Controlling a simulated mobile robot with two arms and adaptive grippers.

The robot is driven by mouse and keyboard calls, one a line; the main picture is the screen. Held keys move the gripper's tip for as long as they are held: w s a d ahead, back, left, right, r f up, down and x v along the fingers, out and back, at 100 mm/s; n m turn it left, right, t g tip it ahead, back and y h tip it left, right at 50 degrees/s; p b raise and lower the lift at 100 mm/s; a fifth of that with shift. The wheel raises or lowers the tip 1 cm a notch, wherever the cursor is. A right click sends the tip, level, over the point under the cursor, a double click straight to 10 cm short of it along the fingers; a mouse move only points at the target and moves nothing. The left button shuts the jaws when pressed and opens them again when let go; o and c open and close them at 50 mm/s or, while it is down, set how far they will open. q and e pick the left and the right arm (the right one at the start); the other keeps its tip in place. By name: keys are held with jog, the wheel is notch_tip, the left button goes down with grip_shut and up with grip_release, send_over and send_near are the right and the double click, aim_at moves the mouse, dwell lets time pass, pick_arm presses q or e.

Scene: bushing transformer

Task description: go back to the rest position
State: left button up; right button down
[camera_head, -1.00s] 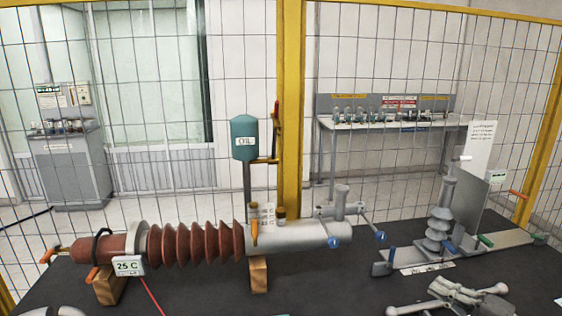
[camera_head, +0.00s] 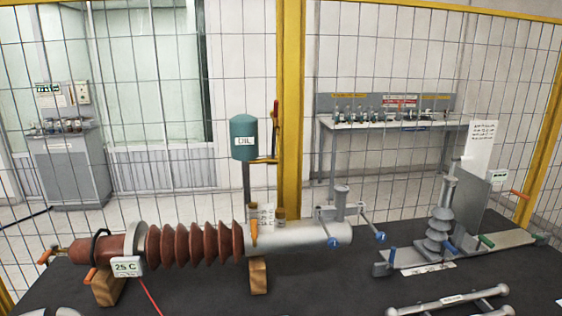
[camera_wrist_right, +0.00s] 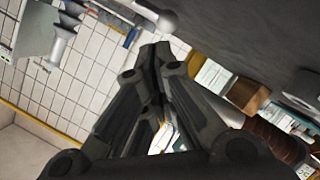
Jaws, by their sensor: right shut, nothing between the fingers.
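My right gripper (camera_wrist_right: 156,52) fills the middle of the right wrist view, its dark fingers shut together with nothing between them. It does not show in the head view. My left gripper is in neither view. The bushing (camera_head: 195,246), with red-brown ribs and a grey metal tube, lies across wooden blocks on the dark table (camera_head: 330,285). A grey bar with rounded ends (camera_head: 452,300) lies at the table's front right, clear of any gripper in the head view.
A grey insulator post (camera_head: 439,225) stands on a metal base at the right. A teal oil tank (camera_head: 244,138) rises behind the bushing. A mesh fence with a yellow post (camera_head: 291,110) closes off the back. The table's middle front is mostly bare.

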jog(key=s+a+f+m+g, duration=0.2)
jog(key=s+a+g, duration=0.15)
jog(key=s, duration=0.55)
jog(key=s+a+f+m+g+y, duration=0.1)
jog(key=s+a+f+m+g, duration=0.2)
jog(key=s, duration=0.5)
jog(key=s+a+f+m+g, duration=0.1)
jog(key=s+a+g, duration=0.3)
jog(key=s, duration=0.5)
notch_tip(320, 180, down, 31)
jog(key=s+g+b, duration=0.2)
jog(key=b, duration=0.3)
jog(key=s+d+f+b, duration=0.1)
jog(key=s+f+b, duration=0.1)
jog(key=s+f, duration=0.6)
jog(key=s+d+f+g+b, duration=0.1)
jog(key=s+d+f+b, duration=0.1)
jog(key=s+f, duration=0.6)
notch_tip(320, 180, down, 6)
jog(key=shift+s+r+b, duration=0.1)
jog(key=shift+s+b, duration=0.2)
jog(key=shift+b, duration=0.2)
jog(key=shift+d, duration=0.1)
